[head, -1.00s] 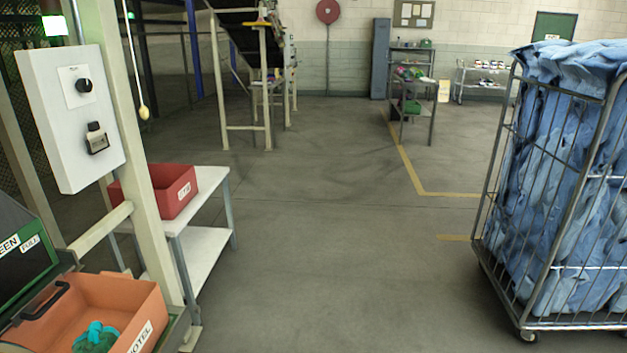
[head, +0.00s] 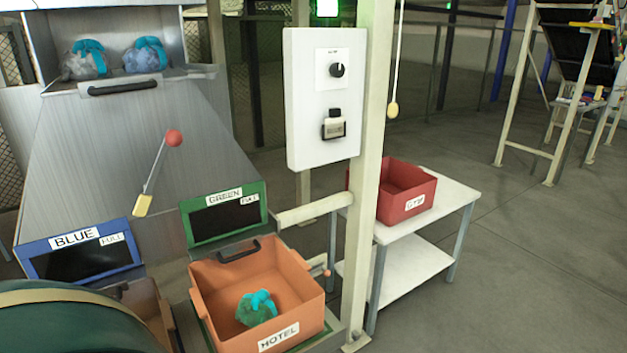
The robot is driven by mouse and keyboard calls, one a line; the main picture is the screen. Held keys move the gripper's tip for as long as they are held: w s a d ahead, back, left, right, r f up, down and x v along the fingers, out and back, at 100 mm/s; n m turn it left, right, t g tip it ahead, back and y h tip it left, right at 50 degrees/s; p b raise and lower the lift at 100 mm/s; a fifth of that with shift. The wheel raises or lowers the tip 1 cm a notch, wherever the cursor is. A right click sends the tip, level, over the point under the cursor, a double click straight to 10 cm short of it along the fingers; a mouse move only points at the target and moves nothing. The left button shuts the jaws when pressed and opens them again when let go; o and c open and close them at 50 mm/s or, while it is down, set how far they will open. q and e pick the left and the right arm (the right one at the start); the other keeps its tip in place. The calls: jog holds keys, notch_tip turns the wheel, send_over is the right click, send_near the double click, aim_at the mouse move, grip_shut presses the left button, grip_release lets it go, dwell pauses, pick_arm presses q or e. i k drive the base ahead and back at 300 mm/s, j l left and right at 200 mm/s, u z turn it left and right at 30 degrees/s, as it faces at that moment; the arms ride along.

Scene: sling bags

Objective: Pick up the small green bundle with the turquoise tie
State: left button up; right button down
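The small green bundle with the turquoise tie (head: 256,309) lies inside an orange bin labelled HOTEL (head: 301,279), at the bottom of the head view. The bin's top is open and the bundle rests low in it, towards the front. The bin stands below the green-framed GREEN panel (head: 224,214). Neither of my grippers is in the picture.
Two grey-blue bundles with turquoise ties (head: 146,55) sit in a metal chute opening. A red-knobbed lever (head: 173,139) stands before the chute. A BLUE panel (head: 81,256) is left, a post with a control box (head: 325,98) right. A red bin (head: 407,193) sits on a white table.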

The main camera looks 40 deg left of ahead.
aim_at(256, 308)
jog(key=i+l+u, duration=0.15)
jog(key=u, duration=0.25)
jog(key=i+l+u, duration=0.2)
jog(key=u, duration=0.25)
jog(key=i+l+u, duration=0.15)
jog(key=l+u, duration=0.25)
jog(key=j, duration=0.1)
